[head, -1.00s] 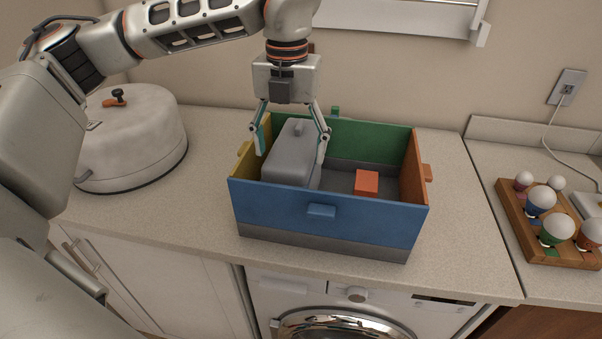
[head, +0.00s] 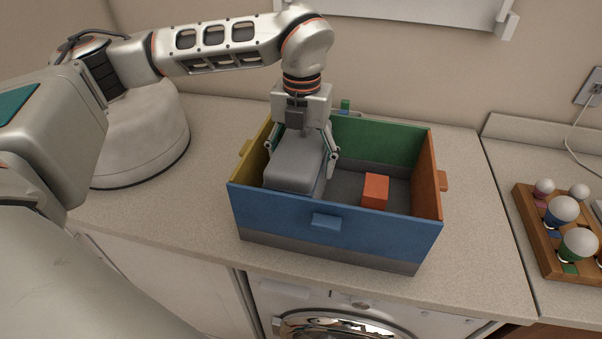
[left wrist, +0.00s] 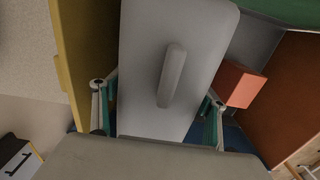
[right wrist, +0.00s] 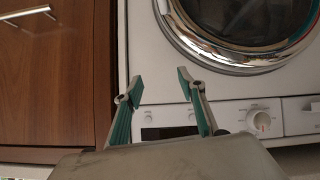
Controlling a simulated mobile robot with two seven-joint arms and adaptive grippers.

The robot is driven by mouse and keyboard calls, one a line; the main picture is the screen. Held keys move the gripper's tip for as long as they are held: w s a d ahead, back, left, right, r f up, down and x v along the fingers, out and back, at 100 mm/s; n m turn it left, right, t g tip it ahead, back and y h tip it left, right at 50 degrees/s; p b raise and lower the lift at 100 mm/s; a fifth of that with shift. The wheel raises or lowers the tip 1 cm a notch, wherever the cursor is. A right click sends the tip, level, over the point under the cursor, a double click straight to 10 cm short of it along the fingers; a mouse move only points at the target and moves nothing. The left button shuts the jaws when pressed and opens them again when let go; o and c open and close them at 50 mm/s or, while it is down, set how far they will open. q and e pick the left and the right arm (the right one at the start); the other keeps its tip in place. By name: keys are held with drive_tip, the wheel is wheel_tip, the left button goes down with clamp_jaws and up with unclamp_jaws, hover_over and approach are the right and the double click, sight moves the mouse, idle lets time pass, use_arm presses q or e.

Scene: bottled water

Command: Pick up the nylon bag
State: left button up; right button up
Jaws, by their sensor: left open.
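A smooth grey block-like object (head: 296,166) with a raised bar handle (left wrist: 172,75) on top stands in the left part of a coloured box (head: 285,211). It may be the nylon bag; nothing else in view looks like one. My left gripper (head: 303,153) is open and low over it, with one finger on each side. In the left wrist view the object (left wrist: 196,40) lies between the two fingers; whether they touch it I cannot tell. My right gripper (right wrist: 160,80) is open and empty, in front of the washing machine (right wrist: 230,85).
An orange-red cube (head: 375,190) lies in the box, right of the grey object. The box walls rise close around my left gripper. A wooden holder (head: 545,240) with bulb-like pieces is at the right. Counter between is clear.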

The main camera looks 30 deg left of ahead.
use_arm(q)
drive_tip(key=shift+f, duration=0.35)
drive_tip(key=c, duration=1.4)
drive_tip(key=shift+r, duration=0.1)
drive_tip(key=shift+c, duration=0.2)
